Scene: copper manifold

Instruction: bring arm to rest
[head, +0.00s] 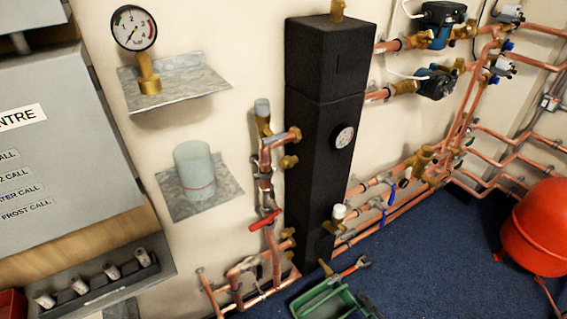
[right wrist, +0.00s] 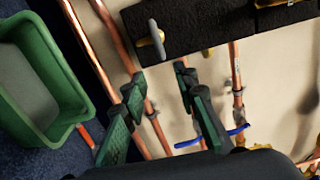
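My right gripper (right wrist: 162,100) shows in the right wrist view with its two green-padded fingers apart and nothing between them. Copper pipes and the pale wall lie behind the fingers. In the head view, a dark shape at the bottom edge beside the green tray (head: 328,301) looks like part of my right gripper (head: 369,305); most of it is cut off. The green tray also fills the left side of the right wrist view (right wrist: 45,85). My left gripper is in neither view.
A tall black manifold block (head: 322,150) stands against the wall with copper pipes and a red lever (head: 264,220). Blue levers (head: 386,217) are to its right. A wall shelf (head: 178,92) bears a gauge (head: 135,28). A red vessel (head: 537,230) stands right; blue carpet between is clear.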

